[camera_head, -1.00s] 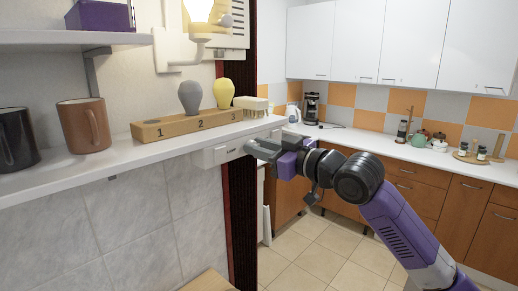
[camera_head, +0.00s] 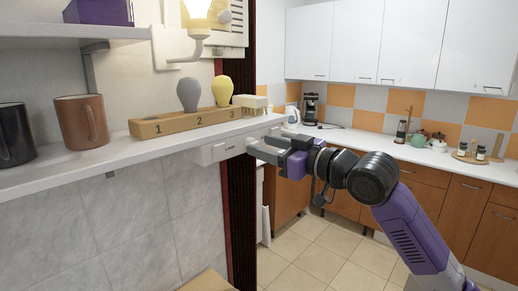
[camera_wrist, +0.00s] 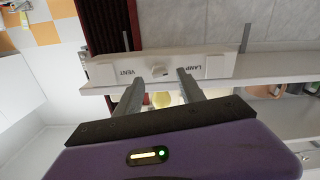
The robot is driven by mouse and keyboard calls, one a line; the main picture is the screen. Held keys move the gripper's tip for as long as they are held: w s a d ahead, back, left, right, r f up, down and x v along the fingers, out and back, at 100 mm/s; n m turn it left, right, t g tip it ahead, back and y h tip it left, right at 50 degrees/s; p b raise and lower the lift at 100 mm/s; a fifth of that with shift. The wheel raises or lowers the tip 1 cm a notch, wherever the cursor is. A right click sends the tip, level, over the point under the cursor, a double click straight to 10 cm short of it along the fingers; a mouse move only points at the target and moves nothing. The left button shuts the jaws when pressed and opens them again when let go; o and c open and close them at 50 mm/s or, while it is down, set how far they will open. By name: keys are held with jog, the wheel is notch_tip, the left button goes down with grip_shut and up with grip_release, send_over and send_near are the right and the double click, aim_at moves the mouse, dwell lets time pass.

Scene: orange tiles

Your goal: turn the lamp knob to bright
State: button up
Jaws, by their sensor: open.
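In the wrist view the panel (camera_wrist: 110,71) appears upside down. A small white knob (camera_wrist: 158,71) sits between the two labels, beside the LAMP lettering. My gripper (camera_wrist: 160,77) is open, with one finger on each side of this knob; I cannot tell whether they touch it. In the head view my gripper (camera_head: 258,150) reaches the panel from the right and hides the knob. The wall lamp's bulb (camera_head: 197,9) is lit, above the shelf.
The shelf (camera_head: 100,157) holds a brown mug (camera_head: 80,122), a black mug (camera_head: 14,135), a brush (camera_head: 250,101) and a numbered wooden block (camera_head: 172,126) with grey and yellow bulb shapes. Open floor lies to the right.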

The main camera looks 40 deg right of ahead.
jog(key=s+b, duration=0.1)
jog(key=s, duration=0.4)
jog(key=shift+s+b, duration=0.2)
jog(key=shift+b, duration=0.1)
